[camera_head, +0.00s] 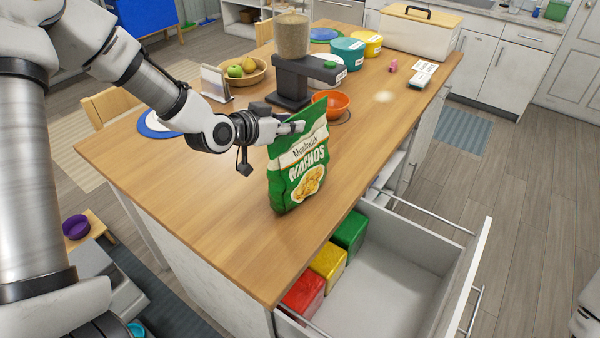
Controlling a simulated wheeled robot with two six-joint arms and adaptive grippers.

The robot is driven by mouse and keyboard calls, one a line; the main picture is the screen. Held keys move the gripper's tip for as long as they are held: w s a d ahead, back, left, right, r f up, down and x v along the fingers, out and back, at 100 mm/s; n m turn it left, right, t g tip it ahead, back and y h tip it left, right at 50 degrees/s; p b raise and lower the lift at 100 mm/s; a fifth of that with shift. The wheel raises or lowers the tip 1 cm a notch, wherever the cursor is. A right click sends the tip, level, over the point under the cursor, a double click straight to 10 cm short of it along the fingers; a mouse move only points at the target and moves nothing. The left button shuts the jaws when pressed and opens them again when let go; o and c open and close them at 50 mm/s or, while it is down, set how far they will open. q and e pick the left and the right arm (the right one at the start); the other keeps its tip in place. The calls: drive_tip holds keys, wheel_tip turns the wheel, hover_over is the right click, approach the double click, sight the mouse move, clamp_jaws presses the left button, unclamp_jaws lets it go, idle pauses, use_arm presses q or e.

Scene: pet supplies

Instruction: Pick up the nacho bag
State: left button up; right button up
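The nacho bag (299,172) is green with a cream band and a picture of chips. It is upright and slightly tilted at the table's right edge, above the open drawer. I cannot tell whether its bottom touches the table. My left gripper (294,127) reaches in from the left at the bag's upper left side. One finger shows in front of the bag's top; the other is hidden. I cannot tell whether the fingers are closed on the bag. My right gripper is out of view.
An open drawer (390,290) holds green (349,232), yellow (328,261) and red (304,293) boxes. Behind the bag are an orange bowl (331,103), a food dispenser (292,78) and a fruit bowl (243,75). The table's near left part (190,200) is clear.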

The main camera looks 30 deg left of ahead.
use_arm(q)
drive_tip(key=shift+w+d, duration=0.1)
drive_tip(key=shift+w, duration=0.1)
drive_tip(key=shift+s, duration=0.25)
drive_tip(key=shift+c, duration=1.4)
drive_tip(key=shift+a, duration=0.2)
clamp_jaws()
drive_tip(key=shift+d, duration=0.1)
drive_tip(key=shift+r, duration=0.15)
